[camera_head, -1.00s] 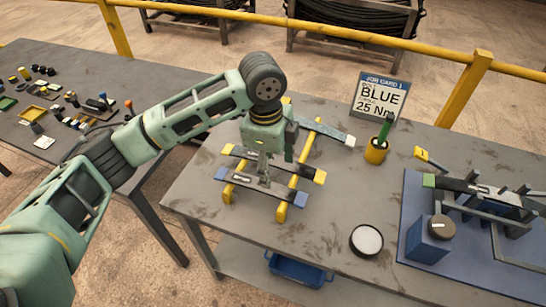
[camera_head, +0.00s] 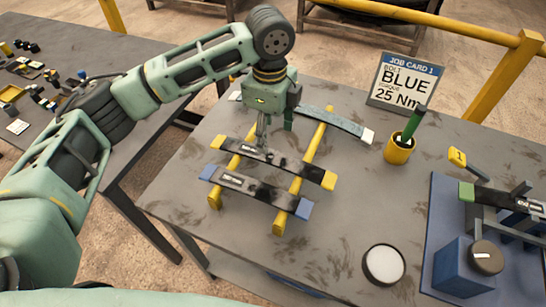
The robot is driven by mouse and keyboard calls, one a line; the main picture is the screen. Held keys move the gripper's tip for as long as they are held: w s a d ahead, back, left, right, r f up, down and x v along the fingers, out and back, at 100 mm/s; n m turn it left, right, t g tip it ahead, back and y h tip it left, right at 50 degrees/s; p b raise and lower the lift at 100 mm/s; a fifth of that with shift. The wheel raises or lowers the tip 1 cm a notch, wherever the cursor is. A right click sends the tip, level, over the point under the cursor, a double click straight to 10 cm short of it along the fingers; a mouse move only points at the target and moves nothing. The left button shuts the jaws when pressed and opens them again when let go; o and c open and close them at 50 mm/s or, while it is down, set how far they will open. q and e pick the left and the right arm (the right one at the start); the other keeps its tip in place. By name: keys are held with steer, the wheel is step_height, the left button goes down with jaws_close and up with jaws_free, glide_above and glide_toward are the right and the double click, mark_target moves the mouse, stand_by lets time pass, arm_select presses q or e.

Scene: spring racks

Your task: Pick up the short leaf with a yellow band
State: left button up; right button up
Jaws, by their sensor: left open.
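The dark leaf with yellow ends (camera_head: 295,169) lies across two yellow rails (camera_head: 317,144) on the grey table. A similar dark leaf with blue ends (camera_head: 245,186) lies in front of it, nearer me. A longer grey leaf with white ends (camera_head: 338,121) lies behind it. My right gripper is not in view.
A job card (camera_head: 405,84) reading BLUE 25 Nm stands at the back. A yellow cup (camera_head: 398,151) with a green-handled tool is right of the rack. A round white-topped dish (camera_head: 384,265) and a blue fixture base (camera_head: 440,225) are at the right. The front table area is clear.

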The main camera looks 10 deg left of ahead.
arm_select(q)
step_height(320, 180, down, 8)
steer(key=shift+s+a+r+p, duration=0.15)
steer(key=shift+p, duration=0.8)
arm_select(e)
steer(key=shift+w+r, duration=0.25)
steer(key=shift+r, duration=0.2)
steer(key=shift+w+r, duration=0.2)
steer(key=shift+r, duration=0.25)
arm_select(q)
steer(key=shift+c, duration=0.3)
steer(key=c, duration=1.3)
steer(key=shift+r, duration=0.15)
steer(key=shift+c, duration=0.2)
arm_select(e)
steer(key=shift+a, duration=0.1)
